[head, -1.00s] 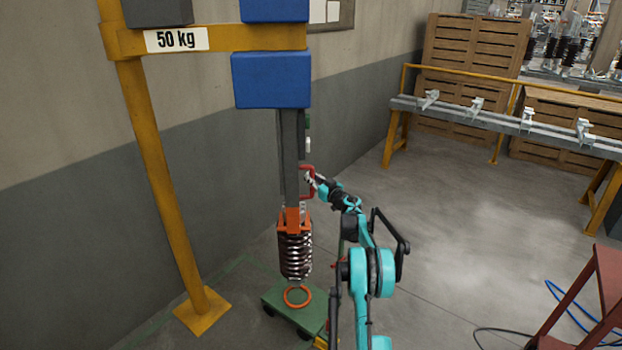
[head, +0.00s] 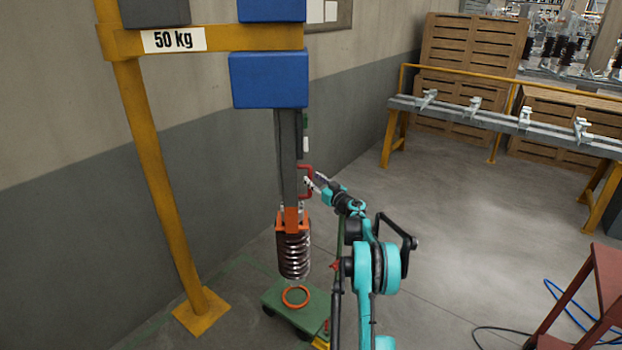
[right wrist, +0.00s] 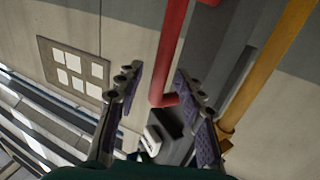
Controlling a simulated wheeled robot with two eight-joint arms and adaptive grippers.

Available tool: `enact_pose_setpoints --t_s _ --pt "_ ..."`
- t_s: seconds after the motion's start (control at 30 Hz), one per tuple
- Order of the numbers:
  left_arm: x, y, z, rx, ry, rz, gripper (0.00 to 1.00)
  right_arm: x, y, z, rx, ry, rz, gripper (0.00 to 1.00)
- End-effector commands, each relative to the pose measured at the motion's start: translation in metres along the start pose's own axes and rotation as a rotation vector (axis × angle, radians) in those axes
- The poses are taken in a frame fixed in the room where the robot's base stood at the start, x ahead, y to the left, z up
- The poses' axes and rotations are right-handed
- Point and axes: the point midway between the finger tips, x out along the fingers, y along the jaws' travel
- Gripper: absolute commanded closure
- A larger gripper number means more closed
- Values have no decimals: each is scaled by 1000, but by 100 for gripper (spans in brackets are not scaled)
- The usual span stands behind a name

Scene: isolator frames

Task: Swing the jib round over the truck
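The yellow jib arm (head: 250,38) with a "50 kg" sign (head: 174,40) reaches right from its post (head: 158,190). A blue hoist body (head: 269,80) and a grey column (head: 287,160) hang from it. An orange holder (head: 291,221) carries a brown ribbed insulator (head: 294,256). The green truck (head: 275,297) with an orange ring (head: 295,296) is beneath it in the picture; exact alignment is unclear. My right gripper (head: 316,183) is open beside the red handle (head: 306,168). In the right wrist view the red handle (right wrist: 170,55) lies beyond and between its spread fingers (right wrist: 155,85). My left gripper is not visible.
A grey bench (head: 500,120) with several clamps stands at the back right, before wooden crates (head: 470,55). A red stand (head: 590,300) and blue hose (head: 565,300) are at the lower right. A wall runs behind the jib.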

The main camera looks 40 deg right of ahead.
Motion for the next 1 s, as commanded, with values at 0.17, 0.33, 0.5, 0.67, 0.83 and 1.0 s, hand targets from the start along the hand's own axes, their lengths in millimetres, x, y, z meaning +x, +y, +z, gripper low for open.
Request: enact_pose_setpoints --t_s 0.17,0.33,0.5,0.67,0.83,1.0 --pt "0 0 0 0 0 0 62 -42 2 0 0 0 2 62" --pt "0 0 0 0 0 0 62 -74 1 0 0 0 2 62" --pt "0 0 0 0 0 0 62 -91 2 1 0 0 3 62" --pt "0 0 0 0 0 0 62 -95 2 0 0 0 2 62" --pt "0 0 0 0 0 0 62 -95 2 0 0 0 2 62" --pt "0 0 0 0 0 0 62 -94 2 0 0 0 2 62"
